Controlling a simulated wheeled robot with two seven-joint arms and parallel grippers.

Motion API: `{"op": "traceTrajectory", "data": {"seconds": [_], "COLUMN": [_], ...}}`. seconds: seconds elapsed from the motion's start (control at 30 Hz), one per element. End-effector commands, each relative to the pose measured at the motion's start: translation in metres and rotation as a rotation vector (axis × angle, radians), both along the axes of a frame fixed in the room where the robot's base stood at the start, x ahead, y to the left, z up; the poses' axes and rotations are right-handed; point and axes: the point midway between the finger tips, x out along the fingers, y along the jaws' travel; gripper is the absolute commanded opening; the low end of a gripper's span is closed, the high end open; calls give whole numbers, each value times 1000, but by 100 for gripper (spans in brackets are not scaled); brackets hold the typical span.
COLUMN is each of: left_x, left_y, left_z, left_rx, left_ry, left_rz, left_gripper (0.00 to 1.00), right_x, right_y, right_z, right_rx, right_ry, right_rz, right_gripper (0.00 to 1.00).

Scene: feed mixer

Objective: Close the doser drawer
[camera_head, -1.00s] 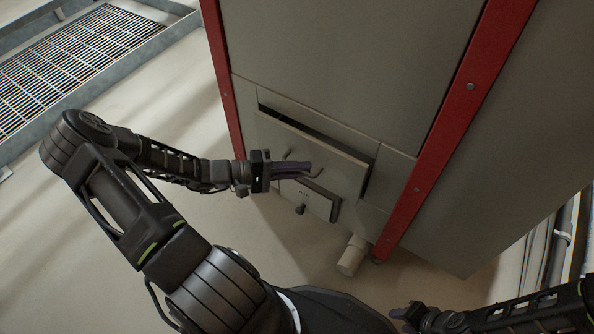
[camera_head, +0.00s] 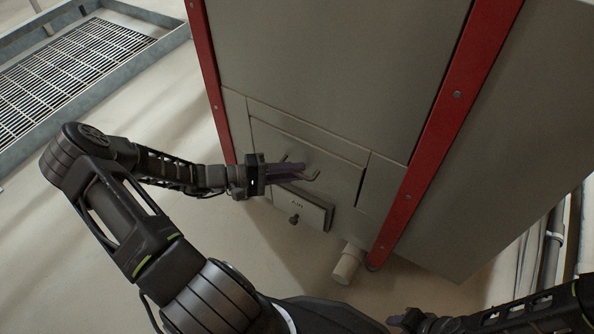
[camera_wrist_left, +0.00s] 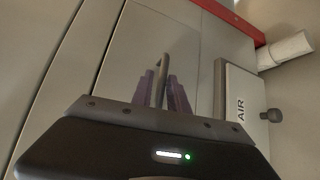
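The doser drawer (camera_head: 335,178) is a grey front panel low on the grey machine. It looks flush or nearly flush, with only a thin dark line along its top edge. Its bent metal handle (camera_head: 313,177) runs across the front. My left gripper (camera_head: 303,174) is at the handle. In the left wrist view, the purple fingers (camera_wrist_left: 164,92) stand close on both sides of the handle bar (camera_wrist_left: 164,70), seemingly shut on it. My right gripper (camera_head: 408,318) is at the bottom edge, far from the drawer; its fingers are unclear.
A small box marked AIR (camera_head: 300,206) with a dark knob (camera_head: 294,219) sits below the drawer. A pale pipe stub (camera_head: 348,264) sticks out lower right. Red posts (camera_head: 440,130) flank the front. A floor grating (camera_head: 70,75) lies at upper left; open floor lies between.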

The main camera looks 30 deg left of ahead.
Motion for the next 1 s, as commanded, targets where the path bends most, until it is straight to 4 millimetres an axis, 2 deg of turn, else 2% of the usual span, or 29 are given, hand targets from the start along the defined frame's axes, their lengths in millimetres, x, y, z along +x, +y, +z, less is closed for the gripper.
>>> {"op": "traceTrajectory", "data": {"seconds": [0.4,1.0], "left_x": [-45,-50], "left_y": [44,47], "left_z": [8,7], "left_rx": [2,2], "left_ry": [6,6], "left_rz": [4,2], "left_gripper": [20,20], "right_x": [-3,-3], "right_y": [0,0], "right_z": [19,19], "right_rx": [2,2], "right_ry": [9,9], "right_rz": [4,4], "right_gripper": [36,36]}}
